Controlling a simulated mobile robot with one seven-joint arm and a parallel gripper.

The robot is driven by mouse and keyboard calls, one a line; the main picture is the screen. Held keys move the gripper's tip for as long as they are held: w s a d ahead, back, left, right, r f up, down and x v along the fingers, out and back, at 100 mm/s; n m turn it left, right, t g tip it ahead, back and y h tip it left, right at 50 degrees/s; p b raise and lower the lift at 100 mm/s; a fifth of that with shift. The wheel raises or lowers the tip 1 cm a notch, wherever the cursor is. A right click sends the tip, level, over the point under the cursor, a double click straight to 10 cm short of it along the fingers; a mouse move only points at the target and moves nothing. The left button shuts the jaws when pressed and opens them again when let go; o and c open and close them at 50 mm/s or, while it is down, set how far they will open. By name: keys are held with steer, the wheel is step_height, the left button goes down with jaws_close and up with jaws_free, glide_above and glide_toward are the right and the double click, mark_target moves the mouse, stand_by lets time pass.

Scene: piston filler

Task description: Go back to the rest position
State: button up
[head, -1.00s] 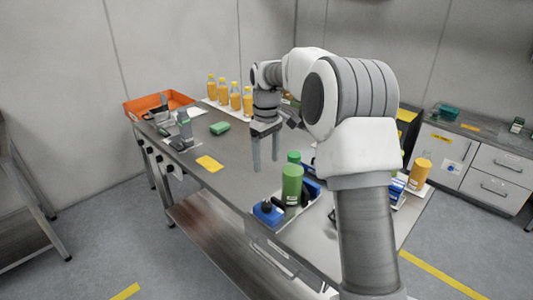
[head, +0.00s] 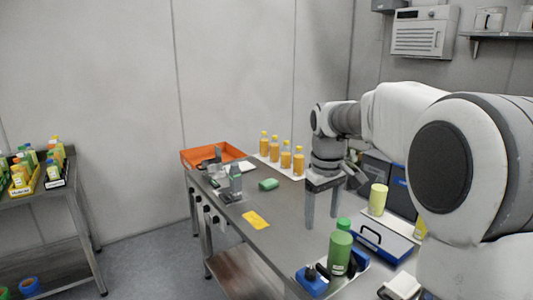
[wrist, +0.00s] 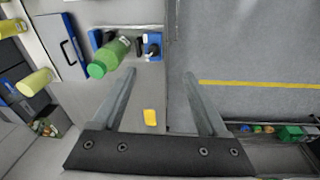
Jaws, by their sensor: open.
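My gripper (head: 322,208) hangs fingers-down over the steel table, between the yellow card and the blue case. Its two fingers are apart with nothing between them. In the wrist view my gripper (wrist: 160,95) shows both fingers spread, with the table's edge and the floor beyond. A green bottle (head: 340,250) stands to the right of and nearer than my gripper in the head view. The same green bottle (wrist: 108,58) lies to the left of the fingers in the wrist view, apart from them.
A shelf with bottles (head: 45,188) stands at the left.

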steer(key=s+r+m+t, duration=0.2)
steer(key=s+r+m, duration=0.15)
steer(key=s, duration=1.05)
steer(key=s+f+m+t, duration=0.2)
steer(key=s+f, duration=0.1)
steer(key=s, duration=0.9)
steer(key=shift+s+d, duration=0.3)
steer(key=shift+s, duration=0.05)
steer(key=shift+f, duration=0.1)
